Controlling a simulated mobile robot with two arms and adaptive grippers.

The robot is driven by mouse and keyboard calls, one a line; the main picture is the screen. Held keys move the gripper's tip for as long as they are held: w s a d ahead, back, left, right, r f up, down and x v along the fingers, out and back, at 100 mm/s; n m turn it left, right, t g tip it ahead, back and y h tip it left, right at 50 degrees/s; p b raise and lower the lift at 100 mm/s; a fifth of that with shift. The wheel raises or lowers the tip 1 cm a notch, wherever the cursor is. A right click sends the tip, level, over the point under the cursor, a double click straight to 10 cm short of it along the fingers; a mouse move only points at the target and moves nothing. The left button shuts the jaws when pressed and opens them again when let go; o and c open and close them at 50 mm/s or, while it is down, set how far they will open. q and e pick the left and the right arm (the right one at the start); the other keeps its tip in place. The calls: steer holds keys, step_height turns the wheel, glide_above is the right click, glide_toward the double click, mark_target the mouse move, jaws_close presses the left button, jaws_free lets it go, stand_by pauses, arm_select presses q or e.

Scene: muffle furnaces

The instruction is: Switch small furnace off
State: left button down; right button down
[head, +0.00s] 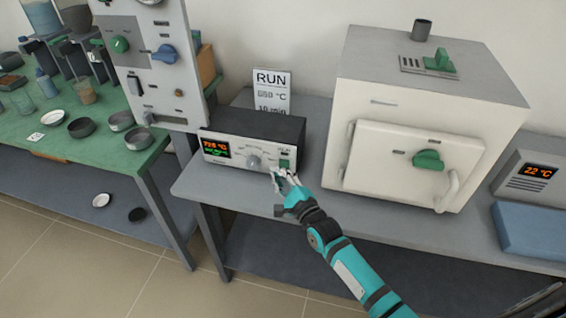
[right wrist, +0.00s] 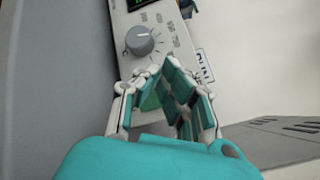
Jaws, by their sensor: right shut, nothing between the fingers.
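The small furnace (head: 415,120) is a white box with a closed door, a green door knob and a grey vent pipe on top. Left of it stands a control box (head: 258,140) with a lit display reading about 728 °C, a grey dial (head: 254,162) and a green switch (head: 285,163) at its right end. The dial also shows in the right wrist view (right wrist: 140,40). My right gripper (head: 275,173) is shut and empty, its fingertips just in front of the panel near the switch. My left gripper is out of view.
A RUN card (head: 272,90) stands behind the control box. A tall grey panel (head: 150,60) with green and blue knobs stands to its left. A unit showing 22 °C (head: 530,172) and a blue block (head: 530,230) are at the right. Dishes sit on the green table (head: 100,160).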

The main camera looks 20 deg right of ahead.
steer(key=shift+s+a+f+p, duration=0.1)
steer(key=shift+s+a+p, duration=0.4)
steer(key=shift+s, duration=0.35)
steer(key=shift+s+a+f+p, duration=0.1)
steer(key=shift+s+a+p, duration=0.25)
steer(key=shift+s+a, duration=0.35)
steer(key=shift+s+a+f, duration=0.1)
steer(key=shift+s+a, duration=0.1)
steer(key=shift+s, duration=0.3)
